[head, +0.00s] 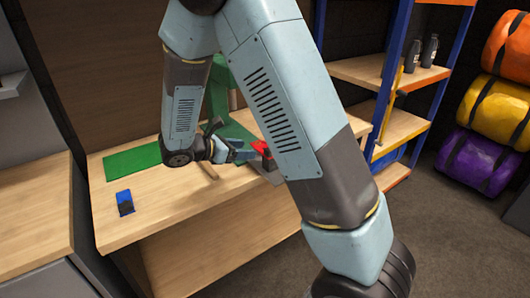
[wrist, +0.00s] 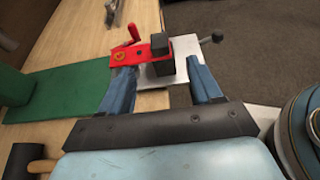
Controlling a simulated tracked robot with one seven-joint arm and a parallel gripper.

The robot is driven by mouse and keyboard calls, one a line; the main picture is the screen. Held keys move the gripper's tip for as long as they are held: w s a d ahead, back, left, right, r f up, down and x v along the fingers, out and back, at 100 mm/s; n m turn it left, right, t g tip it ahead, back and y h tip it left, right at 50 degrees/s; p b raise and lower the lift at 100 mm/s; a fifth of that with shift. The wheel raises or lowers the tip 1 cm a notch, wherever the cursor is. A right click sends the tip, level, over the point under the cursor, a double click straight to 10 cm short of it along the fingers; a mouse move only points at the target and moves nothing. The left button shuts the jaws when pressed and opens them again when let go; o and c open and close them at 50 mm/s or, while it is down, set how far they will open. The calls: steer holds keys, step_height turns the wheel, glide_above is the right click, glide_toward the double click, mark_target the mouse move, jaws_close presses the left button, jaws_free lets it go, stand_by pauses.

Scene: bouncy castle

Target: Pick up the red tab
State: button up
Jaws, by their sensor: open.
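The red tab (wrist: 128,55) is a flat red strip with a small round mark near its left end, and it lies against an upright black block (wrist: 161,62). A red piece stands up behind its left part. In the head view the red tab (head: 261,147) shows just beyond my gripper, partly behind my arm. Nothing is held.
A pale metal plate (wrist: 187,46) with a black-knobbed lever lies under the block. A green mat (head: 131,160) and a blue item (head: 125,202) lie on the wooden bench (head: 160,220). A black-headed mallet (wrist: 22,160) is at lower left in the wrist view. Shelves (head: 352,73) stand right.

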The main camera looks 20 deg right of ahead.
mark_target(266, 151)
steer(key=shift+f+x, duration=0.15)
steer(key=shift+x, duration=2.2)
steer(key=shift+f+x, duration=0.1)
steer(key=shift+x, duration=2.25)
steer(key=shift+a, duration=0.15)
steer(key=shift+c, duration=0.4)
jaws_close()
